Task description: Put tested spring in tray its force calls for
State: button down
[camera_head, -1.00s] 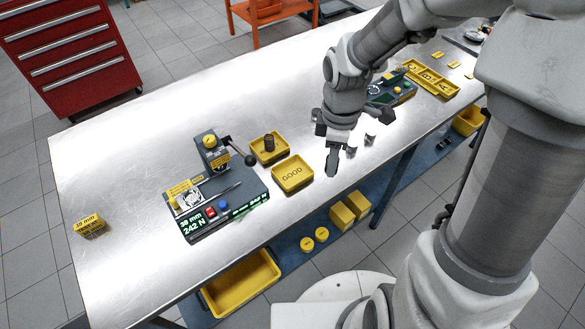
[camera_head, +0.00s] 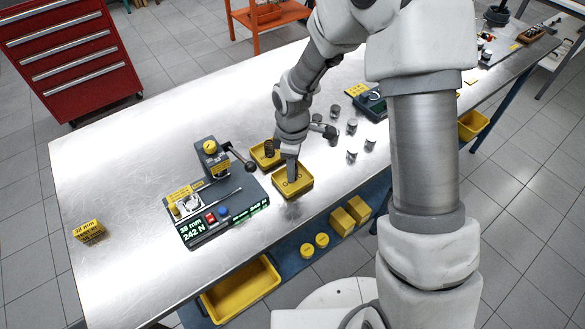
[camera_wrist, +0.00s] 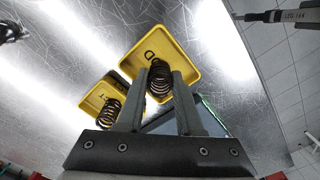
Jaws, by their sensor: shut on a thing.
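My gripper (camera_head: 290,180) is over the yellow tray marked GOOD (camera_head: 308,186), its fingers pointing down. In the wrist view my gripper (camera_wrist: 160,75) is shut on a dark coil spring (camera_wrist: 160,84), in front of the GOOD tray (camera_wrist: 184,58). I cannot tell whether the spring touches the tray floor. A second yellow tray (camera_head: 255,158) sits just behind, with another dark spring (camera_head: 269,147) in it; its label is hidden. The spring tester (camera_head: 243,204) stands to the left, its display (camera_head: 191,236) reading 38 mm and 242 N.
The tester's lever (camera_head: 249,161) sticks out toward the trays. A yellow block marked 38 mm (camera_head: 89,232) lies at the left of the steel table (camera_head: 120,180). Several small metal parts (camera_head: 351,126) stand right of my gripper. Yellow bins lie on the shelf below.

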jog(key=shift+f, duration=0.4)
jog(key=shift+f, duration=0.25)
jog(key=c, duration=0.6)
grip_release()
jog(key=shift+r, duration=0.1)
jog(key=shift+o, duration=0.2)
